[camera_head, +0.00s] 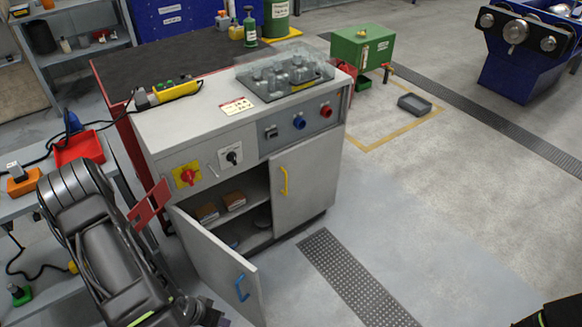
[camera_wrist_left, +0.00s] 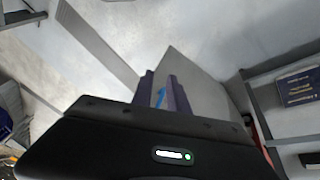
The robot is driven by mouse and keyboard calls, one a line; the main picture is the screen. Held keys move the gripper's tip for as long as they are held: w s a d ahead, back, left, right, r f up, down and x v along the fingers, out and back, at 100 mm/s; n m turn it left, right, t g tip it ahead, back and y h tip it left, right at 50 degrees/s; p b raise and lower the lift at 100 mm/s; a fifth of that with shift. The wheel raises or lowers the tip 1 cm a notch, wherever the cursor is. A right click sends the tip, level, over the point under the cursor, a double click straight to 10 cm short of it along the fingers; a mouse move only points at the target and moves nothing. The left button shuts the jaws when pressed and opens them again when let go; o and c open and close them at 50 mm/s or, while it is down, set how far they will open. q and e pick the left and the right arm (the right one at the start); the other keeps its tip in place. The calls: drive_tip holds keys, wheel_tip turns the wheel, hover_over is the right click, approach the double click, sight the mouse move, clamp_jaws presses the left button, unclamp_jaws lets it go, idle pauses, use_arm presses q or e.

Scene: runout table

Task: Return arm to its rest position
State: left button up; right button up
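My left arm comes in from the left, in front of the grey cabinet (camera_head: 215,140). Its gripper (camera_head: 216,318) is at the bottom edge of the head view, partly cut off, beside the open left cabinet door (camera_head: 215,262). In the left wrist view the two purple fingers (camera_wrist_left: 162,88) stand apart. The door's blue handle (camera_head: 241,288) shows in the gap between them in the wrist view (camera_wrist_left: 160,97). In the head view the handle looks apart from the gripper. Nothing is seen held. My right gripper is out of view; only a piece of dark arm shows at bottom right.
The right cabinet door with a yellow handle (camera_head: 284,180) is shut. Inside the cabinet are brown blocks (camera_head: 233,200). A shelf with a red tray (camera_head: 80,149) stands close to my left arm. A floor grate (camera_head: 355,277) lies right of the cabinet, with free floor around it.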

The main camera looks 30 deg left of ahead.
use_arm(q)
drive_tip(key=w+d+r+g+h, duration=0.1)
drive_tip(key=d, duration=1.3)
drive_tip(key=w+d+r+g+h, duration=0.1)
drive_tip(key=w+d+r+g, duration=0.1)
drive_tip(key=d, duration=1.3)
drive_tip(key=shift+w, duration=0.15)
drive_tip(key=shift+r, duration=0.1)
